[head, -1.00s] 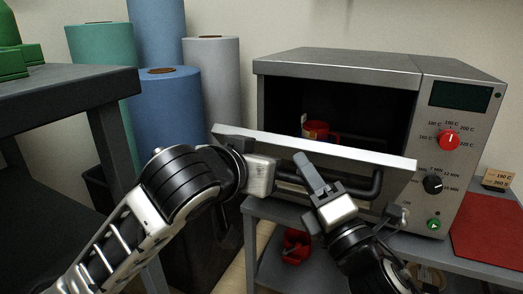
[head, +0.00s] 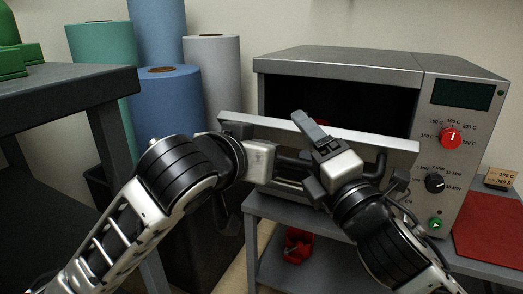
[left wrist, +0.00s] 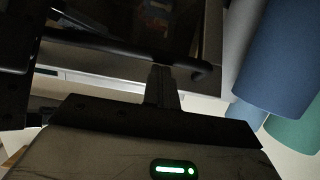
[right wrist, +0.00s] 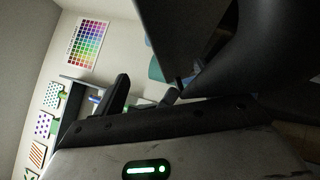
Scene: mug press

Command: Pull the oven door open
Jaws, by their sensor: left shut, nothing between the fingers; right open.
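The oven (head: 340,62) stands on a grey shelf unit with its door (head: 235,124) partly open, tilted outward from the bottom. The black bar handle (head: 380,168) is on the door's outer face. My left gripper (head: 262,160) is at the handle's left end; its fingertips are hidden in the head view. In the left wrist view its shut fingers (left wrist: 163,85) are at the handle bar (left wrist: 120,47); contact is unclear. My right gripper (head: 306,155) is open in front of the door, its upper finger near the top edge.
The control panel (head: 452,160) with knobs is right of the oven opening. A red mat (head: 490,235) lies further right. A red object (head: 297,245) sits on the lower shelf. A dark table (head: 70,80) and upright rolls (head: 215,80) stand left.

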